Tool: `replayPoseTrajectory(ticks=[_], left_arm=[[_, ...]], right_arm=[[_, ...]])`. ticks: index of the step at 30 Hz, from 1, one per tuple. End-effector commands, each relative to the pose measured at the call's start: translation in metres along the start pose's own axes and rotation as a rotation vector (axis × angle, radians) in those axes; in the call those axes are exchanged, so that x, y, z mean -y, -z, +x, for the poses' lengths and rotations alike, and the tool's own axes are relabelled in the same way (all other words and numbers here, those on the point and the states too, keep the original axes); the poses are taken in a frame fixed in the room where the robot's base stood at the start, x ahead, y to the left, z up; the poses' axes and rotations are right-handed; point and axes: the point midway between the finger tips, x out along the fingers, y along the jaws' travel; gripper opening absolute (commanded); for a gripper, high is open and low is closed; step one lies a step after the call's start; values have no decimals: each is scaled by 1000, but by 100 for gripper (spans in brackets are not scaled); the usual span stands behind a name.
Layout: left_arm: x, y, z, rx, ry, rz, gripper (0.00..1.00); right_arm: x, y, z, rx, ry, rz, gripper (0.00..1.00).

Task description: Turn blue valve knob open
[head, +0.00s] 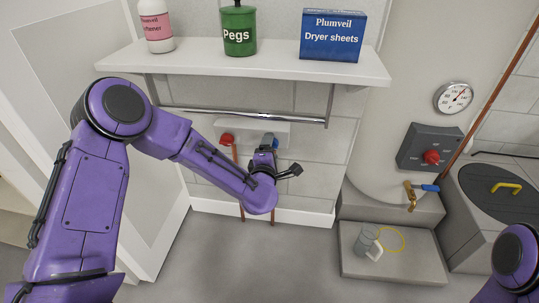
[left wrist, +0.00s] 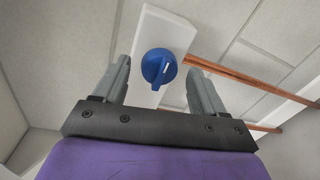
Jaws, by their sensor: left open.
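In the head view my left gripper (head: 276,160) is in front of the panel's right part and hides most of the blue knob (head: 275,143). A red knob (head: 226,139) is on the panel's left part. My right arm shows at the lower right; its gripper is out of view.
A chrome rail (head: 243,115) runs above the panel under a white shelf (head: 190,62) holding a bottle, a green pegs tin and a blue box. Copper pipes (left wrist: 235,80) run down from the panel. A water heater with a brass tap (head: 410,196) stands at right.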

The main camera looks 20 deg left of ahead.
Motion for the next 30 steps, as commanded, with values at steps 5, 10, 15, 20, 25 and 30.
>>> replayPoseTrajectory(ticks=[5, 10, 15, 20, 25, 30], left_arm=[[-3, -2, -40, 4, 3, 3, 71], [-2, -1, -78, 3, 3, 3, 71], [-1, 0, -96, 1, 1, 2, 71], [0, 0, -98, 0, 1, 1, 71], [0, 0, -98, 0, 1, 1, 71], [0, 0, -98, 1, 2, 15, 71]], right_arm=[[-1, 5, -11, -2, 0, -1, 43], [-2, 8, -16, -2, 0, -1, 43], [-2, 8, -17, -2, 0, -1, 43], [-2, 8, -17, -2, 0, -1, 43], [-2, 8, -17, -2, 0, -1, 43], [-2, 8, -17, -2, 0, -1, 43]])
